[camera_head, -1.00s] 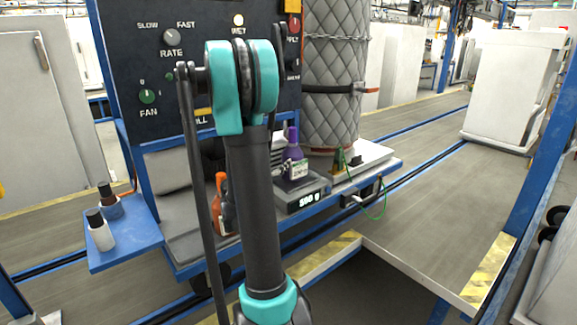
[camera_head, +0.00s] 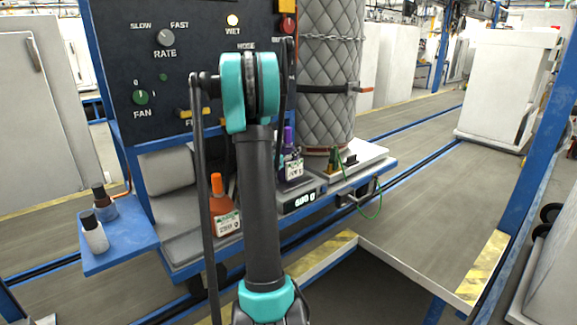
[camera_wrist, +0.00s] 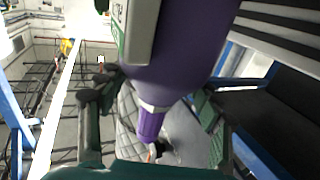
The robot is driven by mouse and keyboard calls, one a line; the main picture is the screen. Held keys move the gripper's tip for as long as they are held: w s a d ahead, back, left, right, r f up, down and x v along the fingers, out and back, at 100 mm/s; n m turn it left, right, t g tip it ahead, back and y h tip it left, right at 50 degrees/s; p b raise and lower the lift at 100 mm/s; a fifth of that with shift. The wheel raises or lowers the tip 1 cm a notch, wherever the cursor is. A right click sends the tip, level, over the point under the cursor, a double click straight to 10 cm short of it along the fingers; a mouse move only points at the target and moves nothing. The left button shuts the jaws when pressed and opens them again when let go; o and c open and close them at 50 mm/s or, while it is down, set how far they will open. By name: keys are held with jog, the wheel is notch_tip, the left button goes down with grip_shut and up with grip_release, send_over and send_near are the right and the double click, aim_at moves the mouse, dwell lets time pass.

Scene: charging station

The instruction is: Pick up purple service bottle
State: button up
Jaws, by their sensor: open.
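The purple service bottle (camera_head: 288,136) stands upright on a scale (camera_head: 303,198) in the head view, partly hidden behind my arm. Its label is pale. In the wrist view the purple bottle (camera_wrist: 185,55) fills the top middle, very close, with its purple cap pointing down the picture. My gripper (camera_wrist: 152,105) is open, with one finger to the left of the bottle and one to the right. Whether either finger touches it I cannot tell.
An orange bottle (camera_head: 222,210) stands left of my arm on the blue-edged shelf. Two dark-capped bottles, one white (camera_head: 94,235) and one blue (camera_head: 104,206), stand on a side shelf. A quilted grey cylinder (camera_head: 327,75) rises behind the scale. A control panel (camera_head: 190,100) stands behind.

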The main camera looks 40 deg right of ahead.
jog(key=shift+w+d, duration=0.1)
jog(key=shift+d, duration=0.1)
grip_shut()
dwell(0.3)
